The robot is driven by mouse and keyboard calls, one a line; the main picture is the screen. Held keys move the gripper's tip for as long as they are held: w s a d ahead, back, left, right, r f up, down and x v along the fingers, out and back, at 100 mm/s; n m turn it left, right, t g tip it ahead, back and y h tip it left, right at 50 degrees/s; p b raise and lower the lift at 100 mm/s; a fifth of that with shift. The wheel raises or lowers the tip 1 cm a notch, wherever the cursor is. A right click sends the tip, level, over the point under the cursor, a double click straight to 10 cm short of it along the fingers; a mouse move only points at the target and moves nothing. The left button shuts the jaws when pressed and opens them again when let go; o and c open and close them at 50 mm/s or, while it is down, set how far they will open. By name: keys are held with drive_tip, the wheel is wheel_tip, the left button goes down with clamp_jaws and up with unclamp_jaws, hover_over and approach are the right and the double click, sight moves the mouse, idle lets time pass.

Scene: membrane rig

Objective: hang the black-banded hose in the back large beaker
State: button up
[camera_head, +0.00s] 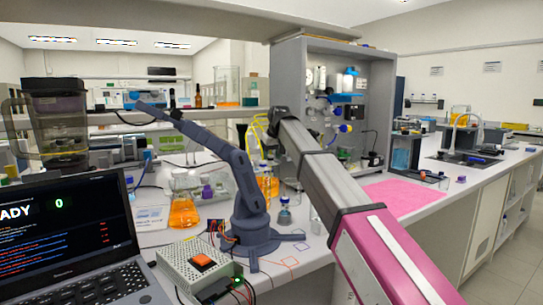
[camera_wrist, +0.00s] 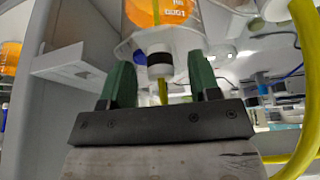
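In the wrist view a hose end with a black band (camera_wrist: 160,59) stands between the two green fingertips of my gripper (camera_wrist: 162,84). A short yellow length (camera_wrist: 163,92) shows below the band. Gaps show on both sides of it, so my gripper is open and not touching it from this angle. A beaker with orange liquid (camera_wrist: 150,10) is just beyond and above. In the head view a large beaker (camera_head: 228,84) with orange at its bottom stands on the shelf. There my fingertips are hidden behind my arm.
A yellow hose (camera_wrist: 308,45) loops close along the right of the wrist view. A grey cabinet (camera_head: 289,82) stands beside my arm. Yellow hoses (camera_head: 257,130) hang near a flask (camera_head: 268,186) below the shelf. A small blue-grey arm (camera_head: 250,195) and an orange flask (camera_head: 183,212) stand on the bench.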

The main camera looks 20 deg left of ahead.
drive_tip(key=v, duration=1)
drive_tip(key=shift+s+r, duration=0.15)
drive_tip(key=shift+r, duration=0.2)
drive_tip(key=shift+d, duration=0.2)
